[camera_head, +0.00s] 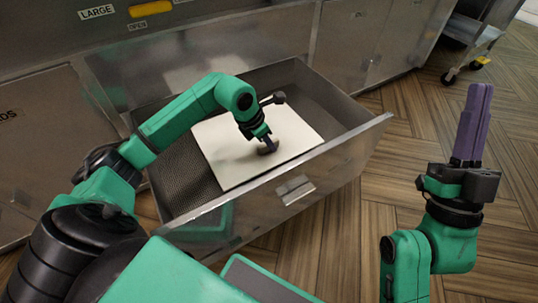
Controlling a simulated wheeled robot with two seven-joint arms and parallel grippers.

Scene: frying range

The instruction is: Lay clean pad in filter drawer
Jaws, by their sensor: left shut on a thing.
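The clean pad (222,150) is a flat, pale, square sheet inside the open metal filter drawer (327,157). It lies over the drawer's dark mesh floor, slightly turned, and its near edge is partly hidden by the drawer front. My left gripper (268,149) reaches down into the drawer and is shut on the pad near its middle. The wrist hides part of the fingertips and the grip. My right gripper (473,125) is raised to the right of the drawer, fingers pointing up, away from the pad. Its purple fingers appear close together with nothing between them.
Metal cabinets (365,40) stand behind, with a "LARGE" label (96,12) and a yellow handle (150,8). A wheeled cart (472,35) is at the back right. The wood floor (420,110) right of the drawer is clear.

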